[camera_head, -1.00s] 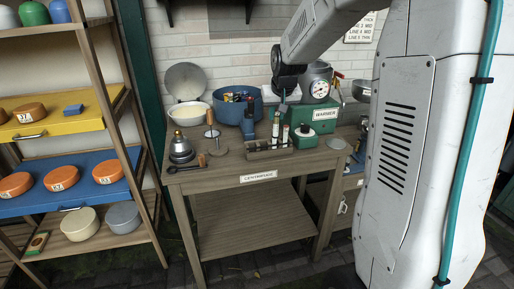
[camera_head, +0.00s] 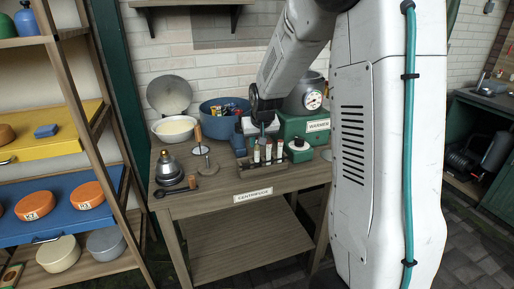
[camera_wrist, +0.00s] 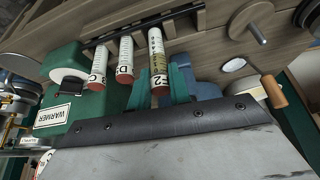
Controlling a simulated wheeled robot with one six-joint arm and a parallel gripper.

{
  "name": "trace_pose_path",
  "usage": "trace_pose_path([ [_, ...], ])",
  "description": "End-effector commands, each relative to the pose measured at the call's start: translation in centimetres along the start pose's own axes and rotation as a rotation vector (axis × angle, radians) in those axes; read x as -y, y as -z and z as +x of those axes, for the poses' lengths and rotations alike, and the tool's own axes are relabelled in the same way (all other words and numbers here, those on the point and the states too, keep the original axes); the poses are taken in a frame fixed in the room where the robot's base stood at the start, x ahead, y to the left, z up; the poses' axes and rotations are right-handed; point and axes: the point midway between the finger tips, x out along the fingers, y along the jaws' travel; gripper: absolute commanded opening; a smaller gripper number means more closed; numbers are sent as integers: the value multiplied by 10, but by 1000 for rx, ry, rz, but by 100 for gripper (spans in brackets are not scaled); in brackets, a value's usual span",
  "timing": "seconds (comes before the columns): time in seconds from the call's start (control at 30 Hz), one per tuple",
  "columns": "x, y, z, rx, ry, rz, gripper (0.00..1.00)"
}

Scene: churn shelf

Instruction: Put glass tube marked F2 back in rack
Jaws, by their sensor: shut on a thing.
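The wooden tube rack (camera_head: 250,172) stands on the table marked centrifuge, with several slots along it. Tubes with white labels and reddish ends stand upright in a row there. In the wrist view, two tubes, one marked C (camera_wrist: 97,64) and one marked D (camera_wrist: 125,60), stand side by side. A third tube, marked with a 2 (camera_wrist: 157,55), is beside them at the teal fingers; its first letter is hard to read. My gripper (camera_wrist: 172,86) is shut on this tube, over the rack (camera_wrist: 180,25). In the head view my gripper (camera_head: 264,130) is just above the tubes. Whether the tube's base is seated is hidden.
The green warmer (camera_head: 305,128) stands right behind the rack, with a green-and-white item (camera_head: 300,150) close by.

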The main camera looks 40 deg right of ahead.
Motion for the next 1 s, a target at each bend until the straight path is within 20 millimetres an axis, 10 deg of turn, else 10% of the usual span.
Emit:
trace_pose_path([
  [0.5,0,-11,24,0,0,0,0],
  [0.53,0,-11,24,0,0,0,25],
  [0.57,0,-11,24,0,0,0,28],
  [1.0,0,-9,8,-3,0,0,28],
])
